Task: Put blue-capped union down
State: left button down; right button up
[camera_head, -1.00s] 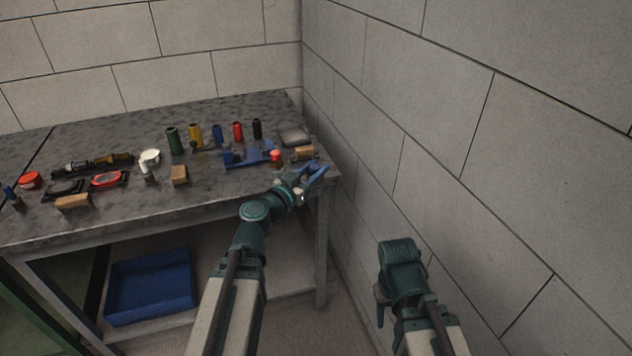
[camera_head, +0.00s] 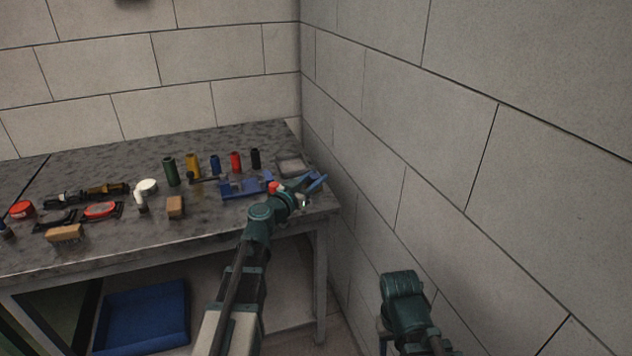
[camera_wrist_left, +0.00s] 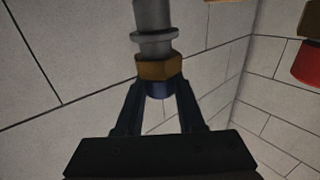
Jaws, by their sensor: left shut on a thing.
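The blue-capped union (camera_wrist_left: 157,68) shows in the left wrist view with a grey ribbed body, a brass nut and a blue cap. My left gripper (camera_wrist_left: 160,92) is shut on its blue cap end, and the rest sticks out past the fingertips. In the head view my left gripper (camera_head: 310,188) is over the right end of the workbench (camera_head: 150,236), close to the wall corner.
A blue vise-like fixture (camera_head: 240,188) lies just left of my left gripper. A shallow grey tray (camera_head: 292,166) lies behind it. Several coloured cylinders stand along the back, with a wooden block (camera_head: 175,207) in front. A blue bin (camera_head: 145,318) is below the bench.

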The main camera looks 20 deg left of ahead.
pick_arm(q)
jog(key=shift+w+a, duration=0.2)
jog(key=shift+w, duration=0.55)
jog(key=w+f+b, duration=0.2)
jog(key=f+b, duration=0.1)
jog(key=shift+w+a, duration=0.15)
jog(key=shift+a, duration=0.15)
jog(key=shift+f, duration=0.2)
jog(key=shift+f+b, duration=0.15)
jog(key=shift+b, duration=0.25)
jog(key=c, duration=0.5)
grip_release()
jog(key=v, duration=0.9)
jog(key=d+v, duration=0.1)
jog(key=v, duration=0.4)
